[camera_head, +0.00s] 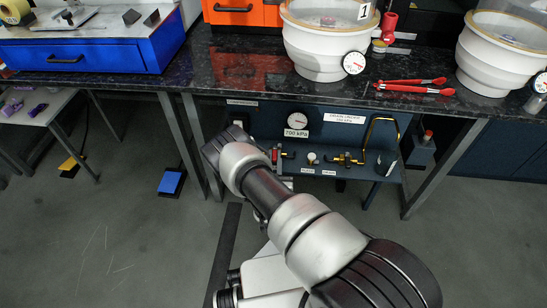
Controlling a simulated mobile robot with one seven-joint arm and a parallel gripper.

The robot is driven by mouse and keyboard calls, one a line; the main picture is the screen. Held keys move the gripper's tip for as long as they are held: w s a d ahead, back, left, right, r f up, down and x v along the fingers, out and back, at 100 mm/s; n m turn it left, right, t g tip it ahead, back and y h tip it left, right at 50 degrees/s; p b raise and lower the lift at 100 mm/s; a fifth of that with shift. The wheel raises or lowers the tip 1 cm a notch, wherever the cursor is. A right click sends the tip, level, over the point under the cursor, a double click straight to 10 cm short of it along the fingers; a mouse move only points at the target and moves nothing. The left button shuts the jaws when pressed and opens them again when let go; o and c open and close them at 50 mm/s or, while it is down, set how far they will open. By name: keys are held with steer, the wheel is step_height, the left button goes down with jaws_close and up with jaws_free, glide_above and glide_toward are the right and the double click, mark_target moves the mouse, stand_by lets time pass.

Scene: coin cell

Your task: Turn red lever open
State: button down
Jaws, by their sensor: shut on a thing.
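A small red part (275,155) shows at the left end of the pipework on the dark blue panel under the bench, right beside my arm. It may be the red lever, but it is too small and partly covered to tell its position. My arm reaches from the lower right up to the panel and bends there. My gripper is not visible; the arm hides that area. I cannot see what it touches.
The blue panel (345,180) carries a round gauge (297,121) labelled 700 kPa, brass fittings (346,159) and a yellow hose (383,119). The bench edge (300,92) overhangs it. Bench legs (440,170) flank the panel.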

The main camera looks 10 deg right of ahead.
steer(key=d+n+y, duration=0.1)
steer(key=y, duration=0.1)
steer(key=n+y, duration=0.2)
steer(key=y, duration=0.1)
steer(key=d+n+y, duration=0.1)
steer(key=n+y, duration=0.1)
steer(key=shift+d+y, duration=0.3)
steer(key=shift+y, duration=0.1)
steer(key=n+y, duration=0.1)
steer(key=n+g+y, duration=0.1)
steer(key=d+y, duration=0.1)
steer(key=y, duration=0.1)
steer(key=shift+w+n, duration=0.25)
steer(key=shift+n, duration=0.15)
steer(key=shift+w+d+n+g+y, duration=0.1)
steer(key=shift+d+n+g+y, duration=0.05)
steer(key=shift+n+g+y, duration=0.35)
steer(key=shift+w+d+n+g+y, duration=0.15)
steer(key=shift+n+g+y, duration=0.15)
steer(key=shift+y, duration=0.3)
steer(key=shift+r, duration=0.1)
steer(key=c, duration=1.7)
jaws_free()
steer(key=shift+s, duration=0.1)
